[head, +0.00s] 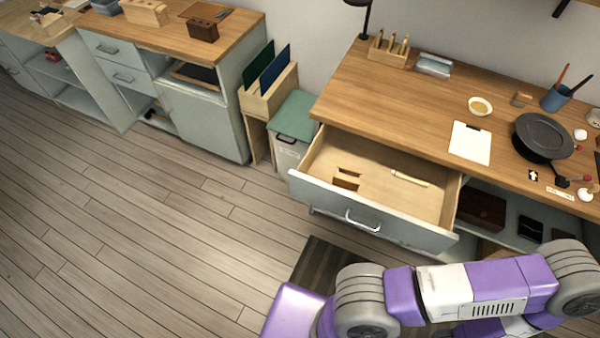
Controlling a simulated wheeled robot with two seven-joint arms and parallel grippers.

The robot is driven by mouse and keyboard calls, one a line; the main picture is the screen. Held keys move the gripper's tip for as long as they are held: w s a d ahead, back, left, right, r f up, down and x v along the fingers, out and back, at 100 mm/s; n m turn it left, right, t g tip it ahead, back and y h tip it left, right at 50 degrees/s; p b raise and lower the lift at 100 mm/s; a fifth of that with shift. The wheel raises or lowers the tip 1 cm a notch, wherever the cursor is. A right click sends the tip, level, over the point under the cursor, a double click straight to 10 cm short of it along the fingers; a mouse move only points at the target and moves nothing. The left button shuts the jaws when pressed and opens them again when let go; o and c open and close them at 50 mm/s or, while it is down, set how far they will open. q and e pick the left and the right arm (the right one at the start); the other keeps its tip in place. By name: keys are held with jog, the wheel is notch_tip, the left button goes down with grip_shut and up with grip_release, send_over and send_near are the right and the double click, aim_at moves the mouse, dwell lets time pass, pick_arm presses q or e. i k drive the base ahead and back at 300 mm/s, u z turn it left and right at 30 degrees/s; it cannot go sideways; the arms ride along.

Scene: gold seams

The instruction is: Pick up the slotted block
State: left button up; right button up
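A small wooden block (346,183) with a dark slot-like top lies in the left part of the open drawer (408,205). It may be the slotted block, but it is too small to be sure. A dark brown block (203,31) with openings in its top stands on the left counter, and a pale wooden block (144,12) with openings stands behind it. Neither of my grippers is in view.
A pale stick (409,179) lies in the drawer. The desk (440,110) holds a white sheet (470,143), a dark round plate (542,136), a small bowl (480,106) and a blue cup (555,98). The wooden floor (150,230) at left is clear.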

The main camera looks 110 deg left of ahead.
aim_at(346, 175)
jog(key=u, duration=3.6)
jog(key=k, duration=0.2)
